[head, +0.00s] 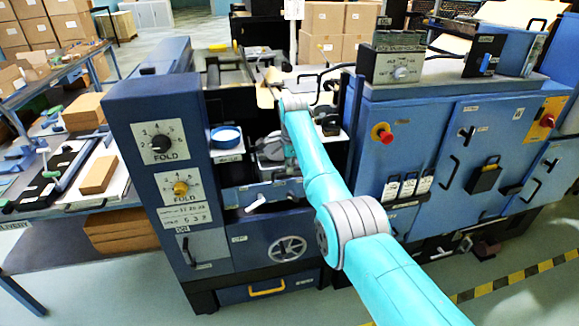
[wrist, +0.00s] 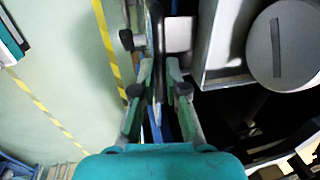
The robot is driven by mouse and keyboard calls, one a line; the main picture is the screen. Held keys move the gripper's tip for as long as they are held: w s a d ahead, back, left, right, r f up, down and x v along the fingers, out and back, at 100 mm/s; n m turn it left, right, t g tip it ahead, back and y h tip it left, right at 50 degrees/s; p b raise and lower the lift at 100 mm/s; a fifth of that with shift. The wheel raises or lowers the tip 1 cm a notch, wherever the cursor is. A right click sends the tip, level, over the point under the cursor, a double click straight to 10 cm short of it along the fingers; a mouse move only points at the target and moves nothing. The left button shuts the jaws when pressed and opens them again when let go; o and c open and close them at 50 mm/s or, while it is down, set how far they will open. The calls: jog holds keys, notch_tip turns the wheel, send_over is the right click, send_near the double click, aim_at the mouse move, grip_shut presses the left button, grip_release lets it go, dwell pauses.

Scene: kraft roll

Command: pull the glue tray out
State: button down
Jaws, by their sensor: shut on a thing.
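In the wrist view, my gripper (wrist: 160,88) has its two green fingers on either side of a thin upright dark and blue edge and is shut on it. This seems to be the front of the glue tray. Beside it on the right is a pale, walled tray part (wrist: 208,60), with a round grey slotted lid (wrist: 285,45) overlapping it. In the head view, my turquoise arm reaches into the machine's middle bay and hides the fingertips and most of the tray. I cannot tell there how far out the tray stands.
The fold-dial panel (head: 160,150) stands left of the bay, and a blue cabinet (head: 450,150) with a red knob stands right. A white lever (head: 268,202) and a handwheel (head: 287,249) sit below. Floor in front is open.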

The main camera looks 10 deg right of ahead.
jog(key=shift+s, duration=0.3)
jog(key=c, duration=1.2)
grip_release()
jog(key=shift+a, duration=0.1)
jog(key=shift+r, duration=0.1)
notch_tip(320, 180, up, 12)
jog(key=s, duration=0.2)
jog(key=shift+s+f, duration=0.15)
jog(key=shift+f, duration=0.05)
